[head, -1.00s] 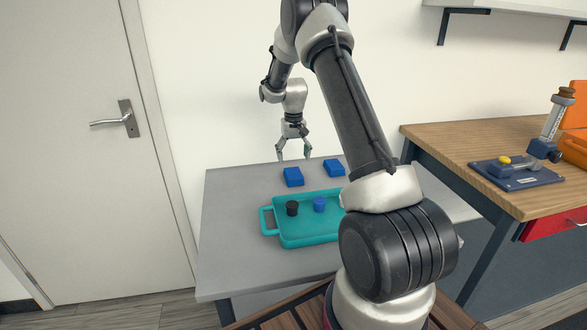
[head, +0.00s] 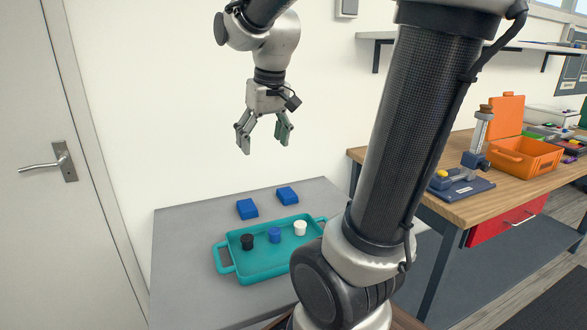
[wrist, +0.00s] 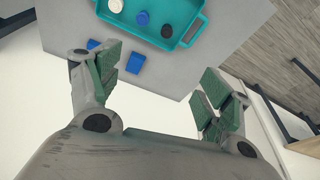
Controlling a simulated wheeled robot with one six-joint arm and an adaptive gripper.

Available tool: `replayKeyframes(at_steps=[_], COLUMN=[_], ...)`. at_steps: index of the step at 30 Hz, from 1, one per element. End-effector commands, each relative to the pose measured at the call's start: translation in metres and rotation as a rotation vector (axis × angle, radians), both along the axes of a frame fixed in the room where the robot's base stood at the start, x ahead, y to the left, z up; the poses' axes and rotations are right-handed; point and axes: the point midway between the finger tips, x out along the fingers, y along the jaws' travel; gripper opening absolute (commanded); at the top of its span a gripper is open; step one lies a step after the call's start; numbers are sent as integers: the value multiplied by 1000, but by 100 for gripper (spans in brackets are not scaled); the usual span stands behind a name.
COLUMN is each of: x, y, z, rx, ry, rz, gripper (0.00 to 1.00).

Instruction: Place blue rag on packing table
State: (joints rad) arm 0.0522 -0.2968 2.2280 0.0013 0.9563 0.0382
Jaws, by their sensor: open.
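Two folded blue rags lie on the grey table along its wall side, behind the teal tray. The left blue rag (head: 247,208) and the right blue rag (head: 287,196) are apart from each other. In the wrist view one rag (wrist: 136,63) shows between my fingers, and the other (wrist: 94,45) is near the left finger. My gripper (head: 264,145) is open and empty, well above the grey table (head: 185,255). It also shows in the wrist view (wrist: 160,85). I cannot tell which table is the packing table.
The teal tray (head: 262,268) holds a black cap (head: 247,242), a blue cap (head: 274,234) and a white cap (head: 300,228). A wooden workbench (head: 450,208) at right carries a blue-based device (head: 465,187) and an orange box (head: 530,158). A door stands at left.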

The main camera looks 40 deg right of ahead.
Motion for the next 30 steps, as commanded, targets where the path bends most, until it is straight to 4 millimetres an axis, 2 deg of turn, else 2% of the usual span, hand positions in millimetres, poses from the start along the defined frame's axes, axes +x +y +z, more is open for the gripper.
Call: replayKeyframes(at_steps=[1, 3, 6, 9, 14, 30], x=[-29, -63, -99, -122, -136, -136], y=[5, 10, 14, 16, 18, 18], z=[3, 1, -7, -16, -22, -22], rx=[-3, -7, -10, -12, -14, -14], ry=[-29, -57, -88, -108, -120, -120], rz=[17, 37, 62, 77, 87, 86], gripper=[79, 79, 79, 79, 79, 79])
